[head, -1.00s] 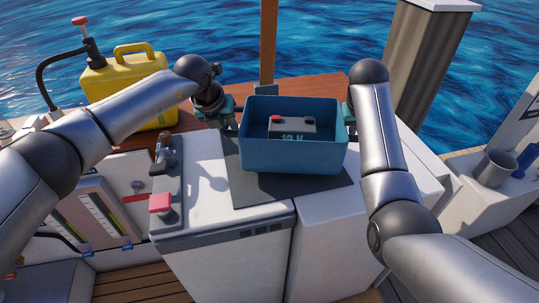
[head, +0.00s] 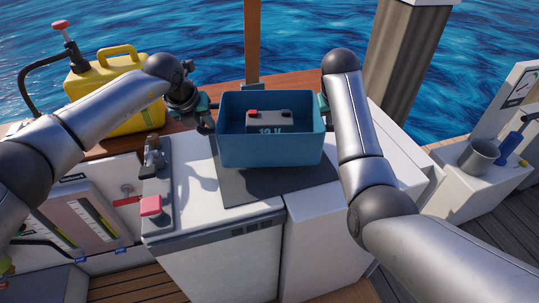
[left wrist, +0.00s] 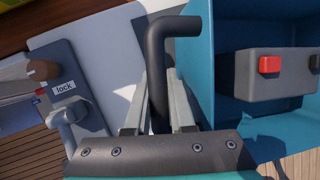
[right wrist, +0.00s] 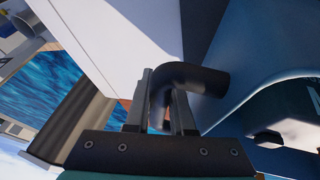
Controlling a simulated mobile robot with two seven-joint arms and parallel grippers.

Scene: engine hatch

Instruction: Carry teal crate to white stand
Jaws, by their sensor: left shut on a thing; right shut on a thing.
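The teal crate (head: 270,148) is upright, over the dark mat on the white counter; I cannot tell if it touches the mat. A grey 12 V battery (head: 270,121) with a red and a dark terminal sits inside. My left gripper (head: 206,120) is shut on the crate's left black handle (left wrist: 156,70). My right gripper (head: 322,104) is shut on its right handle (right wrist: 195,78). A white block at the right (head: 462,200), possibly the white stand, carries a grey cup (head: 479,158) and a blue item (head: 510,146).
The dark mat (head: 262,190) lies on the white counter (head: 180,190). A yellow can (head: 118,92) with a pump stands at the back left. A thick post (head: 405,60) rises at the back right.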

